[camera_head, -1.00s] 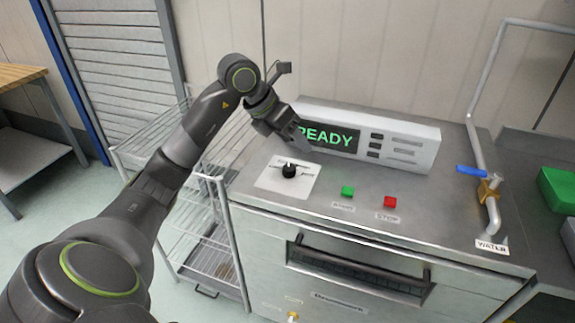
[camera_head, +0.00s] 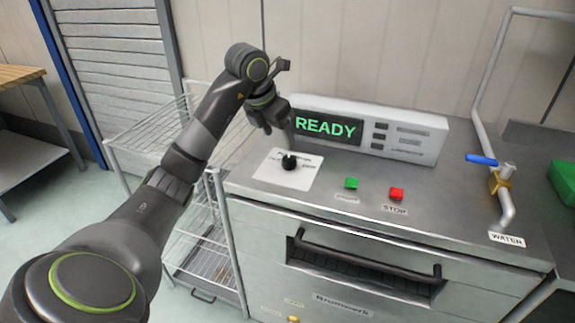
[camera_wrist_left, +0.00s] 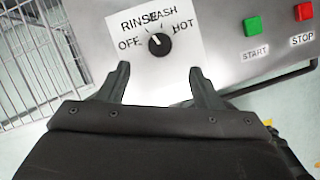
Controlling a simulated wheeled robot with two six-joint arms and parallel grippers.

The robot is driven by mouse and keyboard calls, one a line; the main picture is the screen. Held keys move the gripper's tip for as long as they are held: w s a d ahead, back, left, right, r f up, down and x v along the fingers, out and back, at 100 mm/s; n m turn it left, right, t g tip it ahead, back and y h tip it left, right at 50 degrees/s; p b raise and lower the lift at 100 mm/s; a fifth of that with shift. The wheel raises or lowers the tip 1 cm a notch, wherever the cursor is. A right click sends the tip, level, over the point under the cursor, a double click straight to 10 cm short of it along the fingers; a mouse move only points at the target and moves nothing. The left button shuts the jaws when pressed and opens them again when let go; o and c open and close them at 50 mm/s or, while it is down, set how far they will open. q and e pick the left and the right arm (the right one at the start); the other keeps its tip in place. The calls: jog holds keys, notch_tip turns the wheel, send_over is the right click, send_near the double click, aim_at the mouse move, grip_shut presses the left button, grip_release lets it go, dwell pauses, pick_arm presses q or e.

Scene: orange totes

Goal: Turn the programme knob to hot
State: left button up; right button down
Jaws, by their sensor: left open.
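The black programme knob (camera_head: 289,163) stands on a white dial plate (camera_head: 270,174) on top of the machine. In the left wrist view, the knob (camera_wrist_left: 159,45) has OFF at its left, RINSE and WASH above it and HOT at its right. Its white mark seems to point up and left, towards RINSE. My left gripper (camera_head: 289,140) is above and just behind the knob in the head view. In the wrist view its open fingers (camera_wrist_left: 158,76) lie on either side below the knob, apart from it and holding nothing. My right gripper is out of view.
A display box (camera_head: 420,138) reading READY stands behind the knob, close to my gripper. A green START button (camera_head: 351,183) and a red STOP button (camera_head: 396,194) are to the right. A water pipe (camera_head: 505,205) with a blue lever rises at far right. A wire rack (camera_head: 190,240) stands left.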

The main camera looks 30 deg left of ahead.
aim_at(289, 159)
pick_arm(q)
jog(key=b+x, duration=0.2)
jog(key=x, duration=0.2)
jog(key=shift+s+b, duration=0.1)
jog(key=shift+b, duration=0.3)
jog(key=x, duration=0.4)
jog(key=shift+w+d+f, duration=0.1)
jog(key=shift+w+f, duration=0.3)
jog(key=shift+f, duration=0.2)
jog(key=shift+c, duration=0.9)
jog(key=c, duration=0.8)
